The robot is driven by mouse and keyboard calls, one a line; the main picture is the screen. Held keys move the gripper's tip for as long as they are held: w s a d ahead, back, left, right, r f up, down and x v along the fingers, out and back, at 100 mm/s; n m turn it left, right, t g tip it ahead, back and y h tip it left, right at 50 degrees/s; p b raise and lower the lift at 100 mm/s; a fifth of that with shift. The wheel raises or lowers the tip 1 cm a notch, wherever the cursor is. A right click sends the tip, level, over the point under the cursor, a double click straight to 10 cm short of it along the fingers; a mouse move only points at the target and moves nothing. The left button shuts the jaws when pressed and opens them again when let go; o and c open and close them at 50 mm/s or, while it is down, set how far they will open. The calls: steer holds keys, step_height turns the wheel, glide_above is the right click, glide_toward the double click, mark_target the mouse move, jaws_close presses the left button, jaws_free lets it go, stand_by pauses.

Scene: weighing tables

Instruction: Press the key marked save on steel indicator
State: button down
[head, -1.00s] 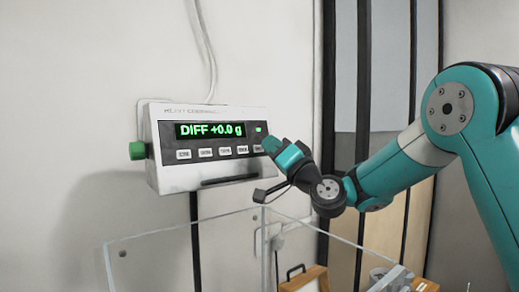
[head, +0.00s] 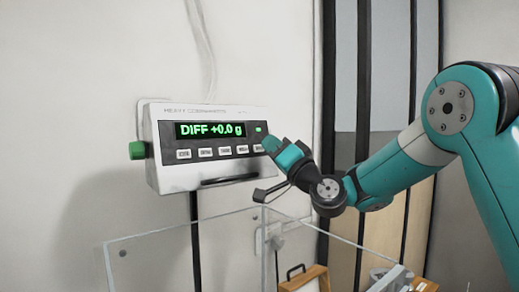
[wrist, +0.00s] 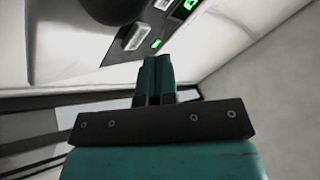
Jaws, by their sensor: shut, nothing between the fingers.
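The steel indicator (head: 170,180) is a light metal box on the wall. Its display (head: 210,129) reads "DIFF +0.0 g" in green. Under the display is a row of several small pale keys (head: 225,151); their markings are too small to read, so I cannot tell which says save. My gripper (head: 270,146) is shut and empty at the right end of the front panel, close to the rightmost key (head: 258,148). In the wrist view the shut fingers (wrist: 157,62) point toward the panel, near an end key (wrist: 135,38). I cannot tell whether they touch it.
A green knob (head: 137,150) sticks out of the indicator's left side. A small green light (head: 258,129) glows right of the display. Clear panels (head: 185,240) stand below. A wooden case (head: 303,278) is at the bottom.

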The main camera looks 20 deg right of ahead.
stand_by(0.7)
steer(key=shift+w+a+f, duration=0.1)
steer(key=shift+w+a, duration=0.1)
steer(key=shift+w, duration=0.15)
steer(key=shift+w+a+f, duration=0.1)
steer(key=shift+w, duration=0.25)
stand_by(0.6)
steer(key=shift+s, duration=0.15)
steer(key=shift+s+d+r+b, duration=0.2)
steer(key=shift+s+d+b, duration=0.05)
steer(key=shift+s+b, duration=0.3)
steer(key=s, duration=0.1)
steer(key=s+d+r+b, duration=0.1)
steer(key=s, duration=0.1)
steer(key=s+d+b, duration=0.1)
steer(key=shift+s+r, duration=0.2)
steer(key=shift+s, duration=0.05)
stand_by(0.3)
stand_by(0.4)
